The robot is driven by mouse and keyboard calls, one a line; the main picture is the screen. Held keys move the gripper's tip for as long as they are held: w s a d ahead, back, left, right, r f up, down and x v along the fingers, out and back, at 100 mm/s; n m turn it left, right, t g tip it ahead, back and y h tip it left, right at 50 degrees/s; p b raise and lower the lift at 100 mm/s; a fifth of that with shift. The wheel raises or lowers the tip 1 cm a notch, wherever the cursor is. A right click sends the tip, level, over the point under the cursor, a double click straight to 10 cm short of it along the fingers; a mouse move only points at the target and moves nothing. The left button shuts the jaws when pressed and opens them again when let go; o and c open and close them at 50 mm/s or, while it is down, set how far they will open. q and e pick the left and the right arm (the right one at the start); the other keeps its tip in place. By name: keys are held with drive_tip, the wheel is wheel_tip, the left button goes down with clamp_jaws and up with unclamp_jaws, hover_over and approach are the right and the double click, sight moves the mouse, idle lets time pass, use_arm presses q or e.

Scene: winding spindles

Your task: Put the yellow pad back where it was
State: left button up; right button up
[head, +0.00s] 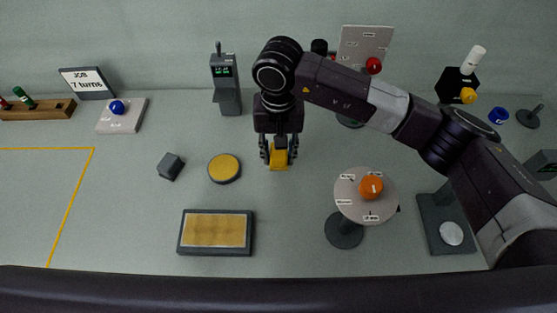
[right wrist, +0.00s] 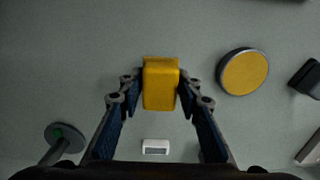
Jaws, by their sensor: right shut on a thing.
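The yellow pad (head: 279,160) is a small yellow block. It also shows upright between the fingertips in the right wrist view (right wrist: 160,85). My right gripper (head: 279,150) points down and is shut on it, with one finger on each side. Whether the pad touches the table cannot be told. Left of it lies a round yellow disc with a dark rim (head: 224,168), which also shows at the right of the wrist view (right wrist: 244,72). A dark rectangular tray (head: 216,253) with a tan-yellow surface lies nearer the front. My left gripper is not in view.
A dark grey block (head: 171,166) lies left of the disc. A round grey dial stand with an orange knob (head: 371,187) stands to the right. A grey device with a green display (head: 225,83) stands behind. The table between the pad and the tray is clear.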

sight(278, 165)
wheel_tip(278, 165, down, 4)
drive_tip(key=shift+f+p, duration=0.1)
drive_tip(key=shift+p, duration=0.35)
drive_tip(key=shift+f, duration=0.15)
drive_tip(key=shift+f+b, duration=0.2)
drive_tip(key=shift+b, duration=0.1)
drive_tip(key=o, duration=1.1)
drive_tip(key=shift+r, duration=0.1)
